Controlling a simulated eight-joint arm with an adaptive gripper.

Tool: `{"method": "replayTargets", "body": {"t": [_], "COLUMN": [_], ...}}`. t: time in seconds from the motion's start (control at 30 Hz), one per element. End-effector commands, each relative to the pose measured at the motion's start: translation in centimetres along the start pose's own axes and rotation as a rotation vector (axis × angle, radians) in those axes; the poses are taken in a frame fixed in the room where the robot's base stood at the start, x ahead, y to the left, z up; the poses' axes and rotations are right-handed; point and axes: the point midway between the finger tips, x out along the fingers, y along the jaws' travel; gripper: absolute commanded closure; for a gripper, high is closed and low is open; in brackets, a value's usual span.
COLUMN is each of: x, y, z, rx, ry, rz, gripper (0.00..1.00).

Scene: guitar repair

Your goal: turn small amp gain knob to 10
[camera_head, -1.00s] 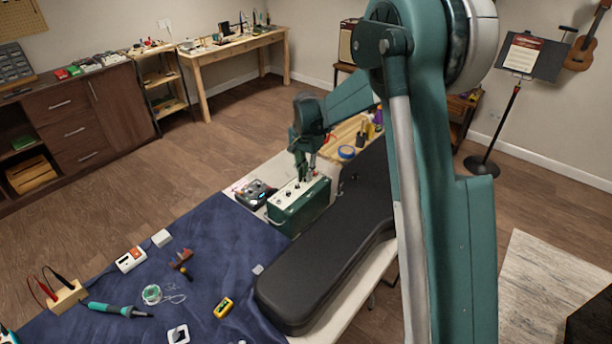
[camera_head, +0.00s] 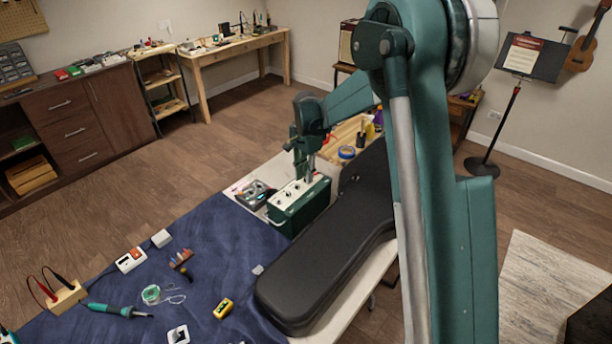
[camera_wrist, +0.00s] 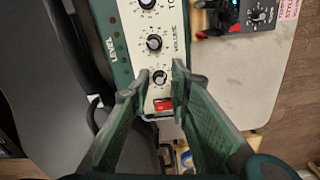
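The small amp (camera_head: 300,206) is a green box with a cream top panel and stands upright on the table. In the wrist view its panel (camera_wrist: 125,72) shows a row of black knobs with white centres, with "VOLUME" and "LEVEL" lettering beside them. The end knob (camera_wrist: 160,77), near a red switch (camera_wrist: 163,106), lies between my fingertips; its label is hidden, so I cannot read whether it is the gain knob. My gripper (camera_wrist: 161,72) is open, with a gap visible on both sides of that knob. In the head view my gripper (camera_head: 310,176) is over the amp's right end.
A black guitar case (camera_head: 320,260) lies close along the amp's right side. A dark pedal (camera_head: 255,194) stands just left of the amp. A wooden tray (camera_head: 345,136) with blue tape and bottles is behind. Tools lie on the blue mat (camera_head: 215,250).

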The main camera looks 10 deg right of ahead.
Motion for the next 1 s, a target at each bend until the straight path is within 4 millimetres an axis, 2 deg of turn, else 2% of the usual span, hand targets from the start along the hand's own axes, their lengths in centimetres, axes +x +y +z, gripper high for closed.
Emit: {"method": "replayTargets", "body": {"t": [0.37, 0.57, 0.77, 1.0], "x": [0.0, -0.8, -2.8, -6.6], "y": [0.1, 0.0, 0.1, 0.1], "z": [0.0, 0.0, 0.0, 0.0], "rx": [0.000, 0.000, 0.000, 0.000], "ry": [0.000, 0.000, 0.000, 0.000], "rz": [0.001, 0.001, 0.001, 0.001], "gripper": [0.74, 0.74, 0.74, 0.74]}}
